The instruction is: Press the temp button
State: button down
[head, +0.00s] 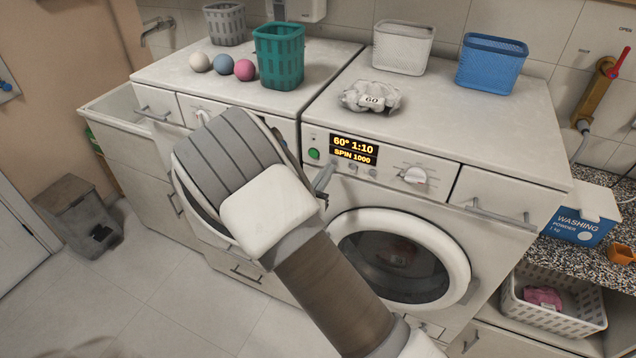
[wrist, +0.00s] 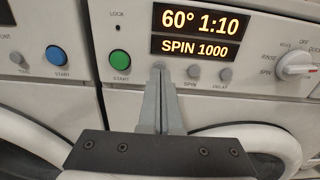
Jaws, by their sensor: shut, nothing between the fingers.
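The right washing machine (head: 480,225) has a lit display (head: 354,150) reading 60° 1:10 and SPIN 1000. In the wrist view a row of small grey buttons lies below the display (wrist: 195,32); the spin button (wrist: 193,72) and delay button (wrist: 225,75) are labelled. Left of them a grey button (wrist: 159,66) sits right at my fingertips, its label hidden by the fingers; by its place it appears to be the temp button. My gripper (wrist: 161,80) is shut and empty, pointing at the panel. Contact cannot be told. In the head view my gripper (head: 328,174) is partly hidden by my wrist.
A green start button (wrist: 119,58) is close left of my fingers, and a dial (wrist: 296,65) is to the right. The left machine has a blue start button (wrist: 56,55). Baskets, balls and a cloth (head: 370,97) are on top of the machines.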

jog(key=shift+w+d, duration=0.2)
jog(key=shift+w, duration=0.4)
